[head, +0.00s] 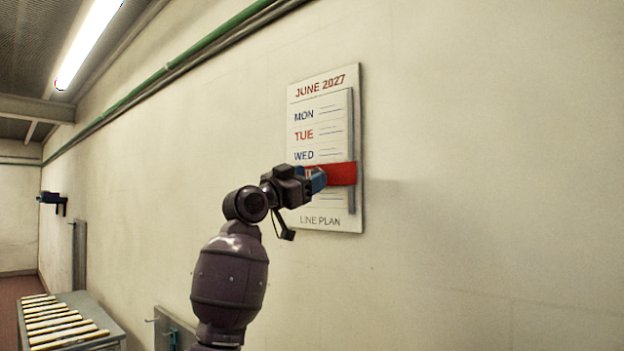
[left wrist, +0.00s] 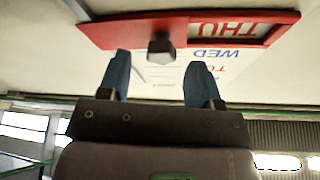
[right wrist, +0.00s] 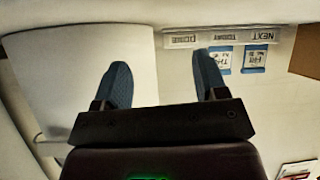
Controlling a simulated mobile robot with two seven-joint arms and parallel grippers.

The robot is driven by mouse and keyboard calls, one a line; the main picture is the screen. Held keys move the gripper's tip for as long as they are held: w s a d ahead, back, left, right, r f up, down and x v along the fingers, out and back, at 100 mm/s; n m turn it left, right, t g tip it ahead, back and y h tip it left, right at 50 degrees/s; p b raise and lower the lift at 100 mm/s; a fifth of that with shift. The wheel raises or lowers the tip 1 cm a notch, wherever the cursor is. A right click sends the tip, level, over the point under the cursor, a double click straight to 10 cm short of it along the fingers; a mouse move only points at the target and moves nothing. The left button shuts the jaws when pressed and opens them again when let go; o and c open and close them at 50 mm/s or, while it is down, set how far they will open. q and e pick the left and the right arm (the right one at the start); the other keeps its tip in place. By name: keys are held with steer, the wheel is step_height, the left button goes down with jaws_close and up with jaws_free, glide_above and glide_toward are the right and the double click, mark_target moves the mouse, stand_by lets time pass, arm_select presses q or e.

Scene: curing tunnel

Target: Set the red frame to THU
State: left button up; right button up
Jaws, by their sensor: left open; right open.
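The red frame (head: 342,174) sits below the WED row on the wall planner board (head: 348,222). In the left wrist view, upside down, the red frame (left wrist: 110,33) shows THU in its window, and WED lies just outside it. A dark knob (left wrist: 160,47) stands out from the frame. My left gripper (head: 320,180) is in front of the frame and hides part of it. In its wrist view the gripper (left wrist: 158,68) is open, with the knob centred beyond its fingertips and apart from them. My right gripper (right wrist: 158,72) is open and empty.
A grey vertical rail (head: 351,110) runs along the board's right side. A roller conveyor (head: 65,325) stands at lower left. The right wrist view shows a strip reading DONE, TODAY, NEXT (right wrist: 220,38), with blue-edged cards (right wrist: 255,58), and a large white surface (right wrist: 60,75).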

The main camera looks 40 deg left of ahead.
steer(key=shift+w+a+f+b, duration=0.15)
steer(key=shift+w+f+b, duration=0.45)
steer(key=shift+b, duration=0.45)
arm_select(q)
steer(key=v, duration=0.9)
